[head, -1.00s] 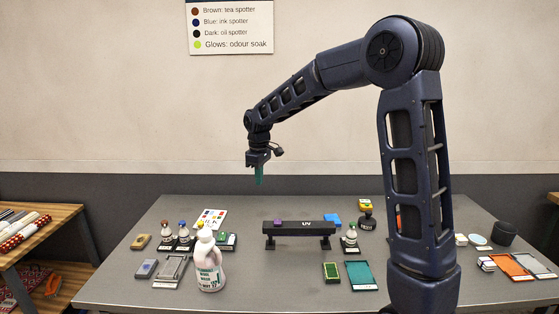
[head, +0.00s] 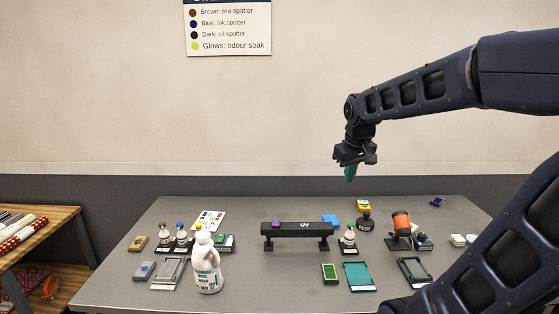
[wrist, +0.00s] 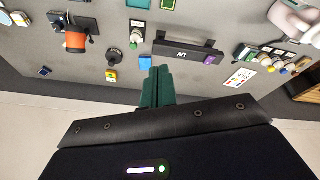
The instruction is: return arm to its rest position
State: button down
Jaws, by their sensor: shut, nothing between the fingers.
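My gripper (head: 349,173) is in the air above the back edge of the grey table (head: 240,262), right of the UV lamp bar. Its green fingers point down, are shut and hold nothing.
A wall sign (head: 228,28) hangs at back left. The air around my gripper is clear.

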jog(key=s+d+f+m+t, duration=0.1)
jog(key=s+d+f+m, duration=0.2)
jog(key=s+d, duration=0.4)
jog(key=shift+s+d+m, duration=0.3)
jog(key=shift+s+m, duration=0.4)
jog(key=shift+s, duration=1.2)
